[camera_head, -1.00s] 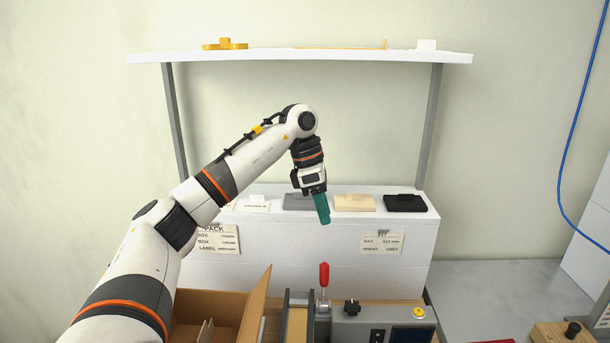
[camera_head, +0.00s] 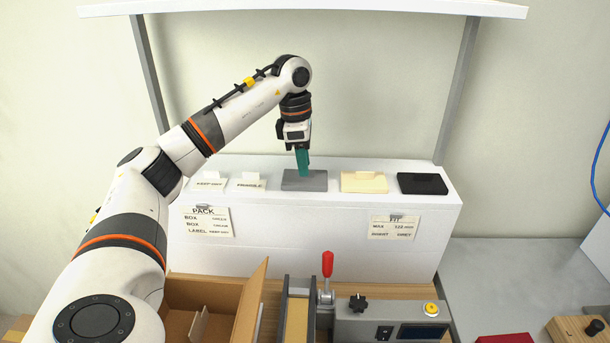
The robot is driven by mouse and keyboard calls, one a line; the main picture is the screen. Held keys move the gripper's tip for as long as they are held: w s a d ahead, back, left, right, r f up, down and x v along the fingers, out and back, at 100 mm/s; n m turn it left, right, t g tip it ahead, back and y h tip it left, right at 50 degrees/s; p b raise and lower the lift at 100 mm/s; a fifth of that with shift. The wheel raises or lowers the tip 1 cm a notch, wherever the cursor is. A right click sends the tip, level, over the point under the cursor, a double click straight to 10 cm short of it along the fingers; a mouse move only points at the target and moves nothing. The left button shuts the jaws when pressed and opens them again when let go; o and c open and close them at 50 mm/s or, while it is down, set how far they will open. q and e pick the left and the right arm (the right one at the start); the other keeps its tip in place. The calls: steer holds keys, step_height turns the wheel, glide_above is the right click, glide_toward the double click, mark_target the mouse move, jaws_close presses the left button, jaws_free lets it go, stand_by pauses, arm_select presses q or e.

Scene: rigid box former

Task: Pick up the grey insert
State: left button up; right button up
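The grey insert (camera_head: 304,181) is a flat grey block lying on top of the white shelf box, between a white FRAGILE label stack and a cream insert. My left gripper (camera_head: 303,175) points down with its green fingers at the middle of the grey insert. The fingers overlap the insert's upper side in the picture. I cannot tell whether they touch it or how far apart they are. My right gripper is not in view.
A cream insert (camera_head: 363,182) and a black insert (camera_head: 422,184) lie to the right. White label stacks (camera_head: 208,181) lie to the left. In front are an open cardboard box (camera_head: 190,292), a red-handled clamp (camera_head: 327,264) and a grey control box (camera_head: 390,322).

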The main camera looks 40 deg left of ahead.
arm_select(q)
steer(key=shift+w+f, duration=0.1)
steer(key=shift+f, duration=0.65)
jaws_close()
